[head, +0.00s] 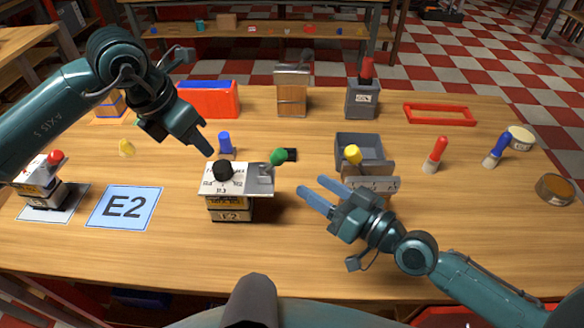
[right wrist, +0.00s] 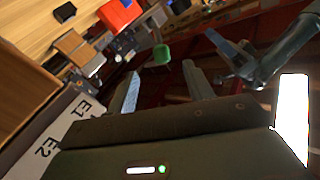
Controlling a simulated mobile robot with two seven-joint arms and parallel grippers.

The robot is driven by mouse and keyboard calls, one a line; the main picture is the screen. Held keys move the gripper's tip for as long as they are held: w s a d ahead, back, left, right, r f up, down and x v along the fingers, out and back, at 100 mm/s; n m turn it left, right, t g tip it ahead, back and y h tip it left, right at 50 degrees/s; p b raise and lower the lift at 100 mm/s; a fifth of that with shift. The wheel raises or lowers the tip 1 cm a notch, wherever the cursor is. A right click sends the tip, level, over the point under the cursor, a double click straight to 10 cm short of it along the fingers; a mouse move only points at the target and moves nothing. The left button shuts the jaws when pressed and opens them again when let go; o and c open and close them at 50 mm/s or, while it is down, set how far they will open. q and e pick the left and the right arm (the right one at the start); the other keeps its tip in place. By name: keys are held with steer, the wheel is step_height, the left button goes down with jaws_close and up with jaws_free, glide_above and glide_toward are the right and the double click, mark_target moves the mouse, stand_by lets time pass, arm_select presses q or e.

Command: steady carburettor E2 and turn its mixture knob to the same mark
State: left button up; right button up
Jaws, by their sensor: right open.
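Carburettor E2 (head: 230,211) stands upright on the table, right of the blue E2 mat (head: 108,220). Its black mixture knob (head: 223,168) sits on a pale dial plate, whose marks are too small to read surely. A lever with a green ball (head: 278,157) sticks out at its right. My left gripper (head: 209,152) points down just above and behind the knob, apart from it; its finger gap is hidden. My right gripper (head: 311,186) is open and empty, right of the carburettor. In the right wrist view the green ball (right wrist: 161,54) shows beyond the spread fingers.
A carburettor with a red ball (head: 56,157) stands at far left. A unit with a yellow ball (head: 352,155) is behind my right gripper. A blue peg (head: 225,143) stands behind E2. A red-handled tool (head: 437,150) stands farther right. The table's front strip is clear.

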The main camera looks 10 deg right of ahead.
mark_target(276, 161)
steer(key=x, duration=1.1)
steer(key=shift+w+a, duration=0.15)
steer(key=shift+a, duration=0.1)
jaws_close()
stand_by(0.9)
